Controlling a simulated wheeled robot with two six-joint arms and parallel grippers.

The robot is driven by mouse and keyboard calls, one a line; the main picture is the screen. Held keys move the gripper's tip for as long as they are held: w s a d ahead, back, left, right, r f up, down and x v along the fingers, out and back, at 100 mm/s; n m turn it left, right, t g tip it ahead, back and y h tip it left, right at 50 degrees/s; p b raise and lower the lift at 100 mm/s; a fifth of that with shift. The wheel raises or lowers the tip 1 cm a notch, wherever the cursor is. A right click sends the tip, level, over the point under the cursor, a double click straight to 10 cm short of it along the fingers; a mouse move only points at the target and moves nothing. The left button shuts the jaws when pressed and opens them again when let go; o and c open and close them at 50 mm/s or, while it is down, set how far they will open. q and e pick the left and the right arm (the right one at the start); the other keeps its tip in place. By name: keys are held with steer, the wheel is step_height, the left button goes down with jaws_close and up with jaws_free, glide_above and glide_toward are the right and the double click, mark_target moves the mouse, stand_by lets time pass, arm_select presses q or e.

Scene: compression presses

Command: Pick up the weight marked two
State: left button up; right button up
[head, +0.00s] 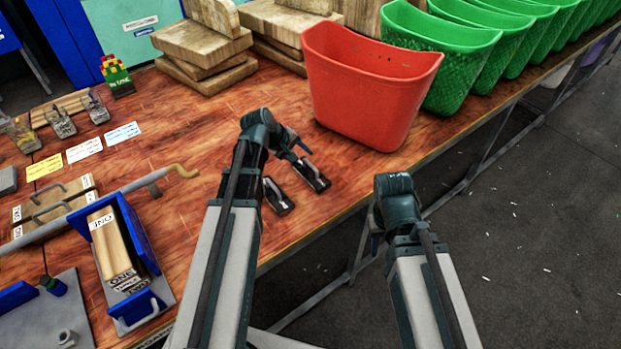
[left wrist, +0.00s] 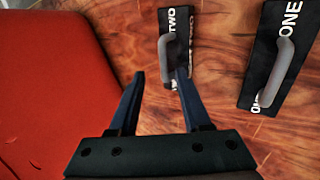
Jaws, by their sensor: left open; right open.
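The weight marked two is a black plate with a grey handle and white lettering; it lies on the wooden table (head: 190,180) beside the red bin, in the left wrist view (left wrist: 187,95) and in the head view (head: 318,182). The weight marked one (left wrist: 262,70) lies apart from it, to the right in the left wrist view; in the head view (head: 282,205) it is nearer the table's front edge. My left gripper (left wrist: 160,77) is open above the table, its fingertips close to the two weight's handle, nothing held. My right gripper (head: 374,232) is beyond the table edge, mostly hidden.
The red bin (head: 365,90) stands close behind the weights, with green bins (head: 445,60) to its right. Wooden blocks (head: 200,45) are stacked at the back. A blue press with boards (head: 115,250) is at left. Bare table lies left of the weights.

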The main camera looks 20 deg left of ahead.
mark_target(310, 164)
arm_select(q)
steer(key=shift+a+b+x, duration=0.2)
steer(key=shift+b+x, duration=1.9)
steer(key=shift+x, duration=0.15)
steer(key=shift+d+f, duration=0.15)
steer(key=shift+f, duration=0.35)
steer(key=shift+r, duration=0.1)
jaws_close()
